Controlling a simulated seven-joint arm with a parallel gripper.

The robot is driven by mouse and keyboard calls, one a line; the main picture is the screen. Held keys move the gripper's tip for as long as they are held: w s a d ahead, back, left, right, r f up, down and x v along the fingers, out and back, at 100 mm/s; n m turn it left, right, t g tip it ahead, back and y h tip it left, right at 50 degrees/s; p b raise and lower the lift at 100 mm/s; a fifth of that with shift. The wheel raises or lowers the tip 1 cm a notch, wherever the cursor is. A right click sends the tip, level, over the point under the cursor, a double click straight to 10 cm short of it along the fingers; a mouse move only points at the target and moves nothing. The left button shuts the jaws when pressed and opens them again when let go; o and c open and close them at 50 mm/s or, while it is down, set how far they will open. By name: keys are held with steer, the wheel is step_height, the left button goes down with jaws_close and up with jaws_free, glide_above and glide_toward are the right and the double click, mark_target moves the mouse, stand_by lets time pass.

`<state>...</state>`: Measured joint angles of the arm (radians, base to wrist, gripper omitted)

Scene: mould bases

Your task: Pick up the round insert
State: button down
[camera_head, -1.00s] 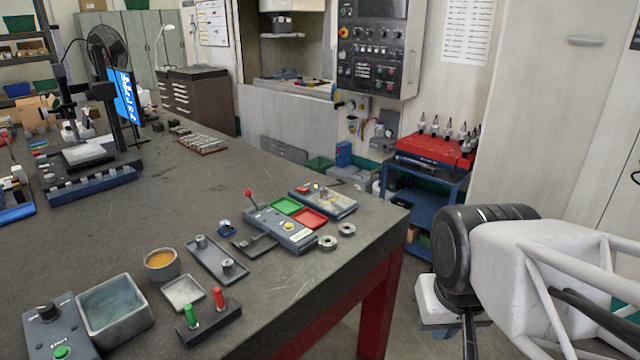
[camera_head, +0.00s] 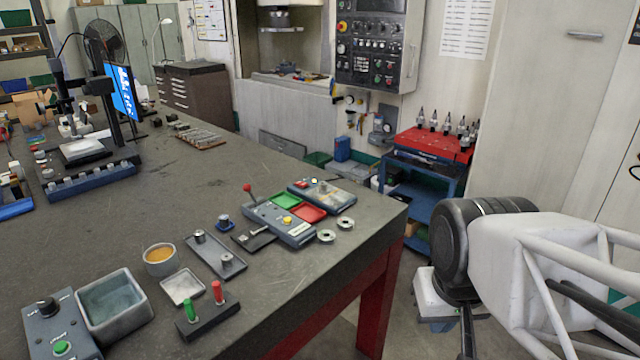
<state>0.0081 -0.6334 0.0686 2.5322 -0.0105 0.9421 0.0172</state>
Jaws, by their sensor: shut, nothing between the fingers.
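Several small round metal pieces lie on the grey workbench (camera_head: 330,285), and I cannot tell which is the round insert. A short grey cylinder (camera_head: 199,237) stands at the back of a shallow grey tray (camera_head: 214,250), and another round piece (camera_head: 226,261) sits at its front. Two silver rings lie near the bench's right edge, one in front (camera_head: 326,237) and one behind (camera_head: 345,223). A small blue piece with a metal top (camera_head: 224,222) stands behind the tray. My white and black arm is at the right, beyond the bench edge. My gripper is not in view.
A control box with a red-knobbed lever (camera_head: 270,223) and a grey-blue plate fixture (camera_head: 322,194) stand behind the rings. Green and red pegs (camera_head: 208,315), a cup (camera_head: 161,260) and a square bin (camera_head: 113,305) are in front and left.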

stand_by(0.4)
steer(key=c, duration=0.8)
jaws_free()
steer(key=shift+o, duration=0.2)
steer(key=w+a+m+y, duration=0.3)
steer(key=w+m, duration=0.1)
steer(key=w, duration=0.7)
steer(key=w+a+r+m+y, duration=0.15)
steer(key=w+m, duration=0.25)
steer(key=w, duration=0.7)
steer(key=w+a+m+y, duration=0.3)
steer(key=w+m, duration=0.1)
steer(key=w, duration=0.7)
steer(key=w+f+m+t+y, duration=0.1)
steer(key=w+f+m, duration=0.2)
steer(key=w, duration=0.6)
steer(key=w+f+m+t+y, duration=0.1)
steer(key=w+f+m, duration=0.3)
steer(key=w, duration=0.5)
steer(key=w+d+f+m+t+y, duration=0.1)
steer(key=w+f+m, duration=0.3)
steer(key=w, duration=0.5)
steer(key=shift+w+m+t+y, duration=0.35)
steer(key=shift+t+y, duration=0.15)
steer(key=shift+y, duration=0.25)
